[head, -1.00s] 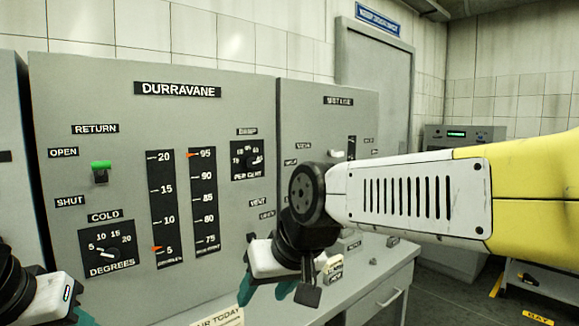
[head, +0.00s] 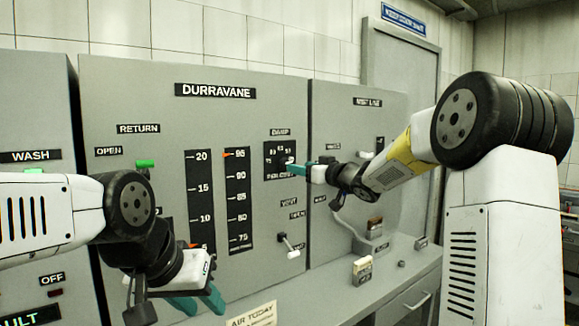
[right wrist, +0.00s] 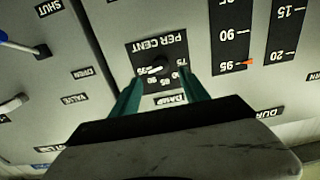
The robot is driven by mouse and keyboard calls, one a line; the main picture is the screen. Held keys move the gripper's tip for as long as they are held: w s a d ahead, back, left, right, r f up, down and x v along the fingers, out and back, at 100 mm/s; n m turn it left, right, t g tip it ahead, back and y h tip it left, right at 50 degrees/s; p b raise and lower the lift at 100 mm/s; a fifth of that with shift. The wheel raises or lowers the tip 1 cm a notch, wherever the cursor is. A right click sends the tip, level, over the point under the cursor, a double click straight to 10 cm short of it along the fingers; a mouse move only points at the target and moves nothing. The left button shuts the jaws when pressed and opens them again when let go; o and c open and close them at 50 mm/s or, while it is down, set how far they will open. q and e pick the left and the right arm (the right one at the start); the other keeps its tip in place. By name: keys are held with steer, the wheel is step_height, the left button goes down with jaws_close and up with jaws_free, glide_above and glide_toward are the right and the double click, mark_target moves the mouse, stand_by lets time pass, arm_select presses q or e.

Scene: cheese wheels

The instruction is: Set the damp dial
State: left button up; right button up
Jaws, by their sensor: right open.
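The damp dial (head: 275,152) is a small black plate marked in per cent on the grey Durravane panel. In the right wrist view the dial (right wrist: 172,50) appears upside down. My left gripper (head: 197,302) is open and empty, low before the panel.
The per cent scale (head: 238,200) has an orange marker near 95. A white-tipped vent lever (head: 290,246) sticks out below the dial. A counter (head: 330,290) runs below the panels.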

mark_target(283, 163)
steer(key=x, duration=0.7)
jaws_close()
